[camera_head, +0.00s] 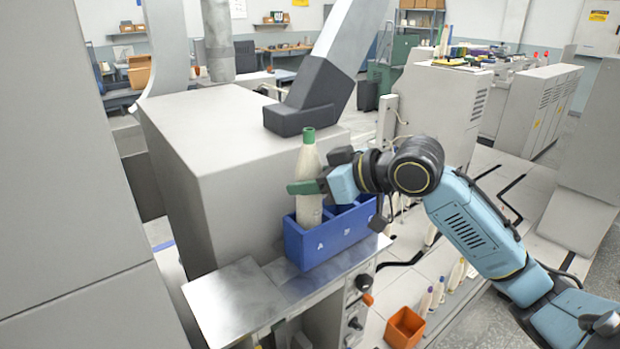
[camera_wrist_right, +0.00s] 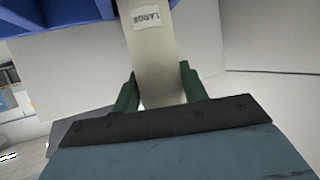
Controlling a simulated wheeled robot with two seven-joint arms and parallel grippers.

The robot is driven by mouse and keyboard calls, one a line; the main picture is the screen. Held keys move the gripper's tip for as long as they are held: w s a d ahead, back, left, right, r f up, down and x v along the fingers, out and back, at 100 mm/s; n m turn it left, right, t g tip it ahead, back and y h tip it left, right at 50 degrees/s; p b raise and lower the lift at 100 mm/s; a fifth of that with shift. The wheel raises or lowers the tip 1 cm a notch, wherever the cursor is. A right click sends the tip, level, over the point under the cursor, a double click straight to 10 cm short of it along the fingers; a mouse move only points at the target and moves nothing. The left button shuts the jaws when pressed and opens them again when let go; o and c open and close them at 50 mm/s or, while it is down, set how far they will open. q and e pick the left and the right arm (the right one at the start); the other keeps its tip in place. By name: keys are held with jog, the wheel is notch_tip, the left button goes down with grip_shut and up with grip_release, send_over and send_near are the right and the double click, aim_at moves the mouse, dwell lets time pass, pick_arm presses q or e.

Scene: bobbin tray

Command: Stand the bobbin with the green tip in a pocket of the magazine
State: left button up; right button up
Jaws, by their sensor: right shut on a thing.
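The bobbin with the green tip (camera_head: 308,175) is cream-coloured and stands upright at the left end of the blue magazine (camera_head: 318,248). Its lower end is hidden behind the magazine's front wall, so it appears to be inside the left pocket, by the letter A. My right gripper (camera_head: 308,187) is shut on the bobbin's body from the right. In the right wrist view the green fingers (camera_wrist_right: 158,88) lie on both sides of the bobbin (camera_wrist_right: 150,50), which bears a label reading LARGE. My left gripper is not in view.
The magazine stands on a metal shelf (camera_head: 235,300) against a large grey machine housing (camera_head: 225,150). Knobs (camera_head: 363,283) sit on the panel below. An orange bin (camera_head: 404,328) and several other bobbins (camera_head: 438,290) are lower right.

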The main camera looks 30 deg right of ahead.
aim_at(321, 200)
jog(key=shift+f+b, duration=1.2)
jog(key=shift+f, duration=0.95)
jog(key=o, duration=1.1)
jog(key=shift+s, duration=0.1)
jog(key=b+v, duration=0.2)
jog(key=v, duration=1.1)
jog(key=shift+s, duration=0.1)
